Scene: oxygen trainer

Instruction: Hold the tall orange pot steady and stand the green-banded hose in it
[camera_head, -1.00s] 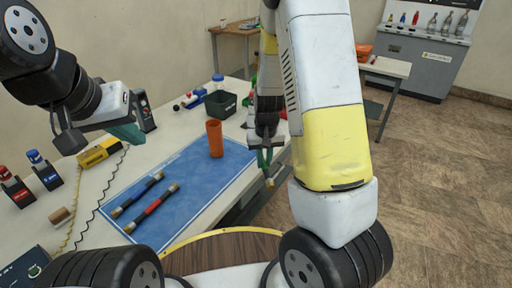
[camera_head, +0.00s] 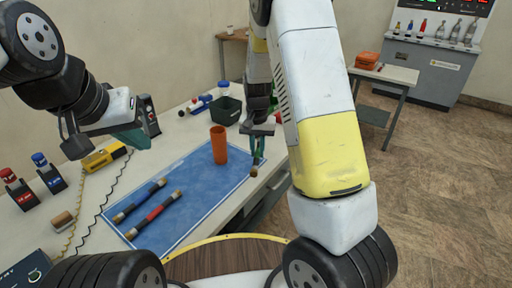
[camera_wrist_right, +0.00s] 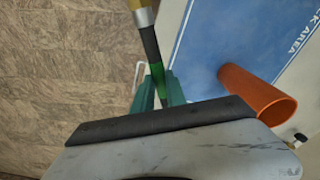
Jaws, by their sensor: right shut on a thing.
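The tall orange pot (camera_head: 219,146) stands upright and empty-looking on the blue mat. It also shows in the right wrist view (camera_wrist_right: 258,92). My right gripper (camera_head: 258,146) is to the right of the pot, shut on the green-banded hose. The hose (camera_head: 255,162) hangs down from the fingers, its brass-coloured end lowest, apart from the pot. In the right wrist view, the hose's green band (camera_wrist_right: 157,76) sits between the teal fingers. My left gripper (camera_head: 134,137) is left of the pot, well away from it; its finger gap is not clear.
Two hoses, one blue-banded (camera_head: 140,200) and one red-banded (camera_head: 156,211), lie on the blue mat (camera_head: 190,218). A dark green bin (camera_head: 224,110) stands behind the pot. A yellow device (camera_head: 104,155) and small coloured-cap items are at the left. Bare mat surrounds the pot.

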